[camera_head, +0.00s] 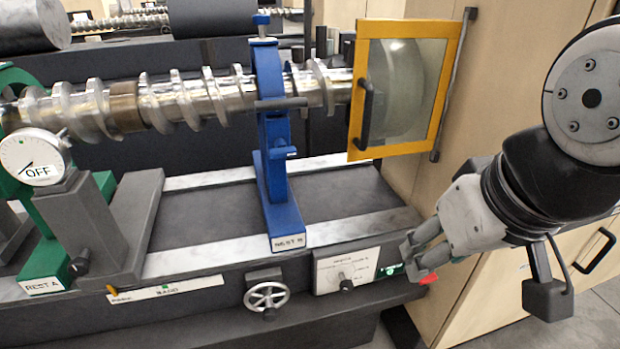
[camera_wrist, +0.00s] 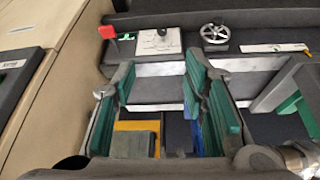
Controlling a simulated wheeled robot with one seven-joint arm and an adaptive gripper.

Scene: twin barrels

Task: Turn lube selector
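A pale panel (camera_head: 347,270) with a small dark knob (camera_head: 346,283) is on the front of the machine bed. It looks like the lube selector, but its lettering is too small to read. The panel (camera_wrist: 146,43) and knob (camera_wrist: 161,31) also show at the top of the wrist view. My gripper (camera_head: 412,258) is just right of the panel in the head view, apart from the knob. In the wrist view my gripper (camera_wrist: 160,80) has its green-padded fingers spread with a wide gap and nothing held between them.
A red piece (camera_head: 429,278) and small green light (camera_head: 391,270) are right of the panel. A handwheel (camera_head: 267,295) is to its left. A blue steady rest (camera_head: 272,130) supports the shaft above. A yellow-framed guard (camera_head: 405,85) and wooden cabinet (camera_head: 520,60) stand close on the right.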

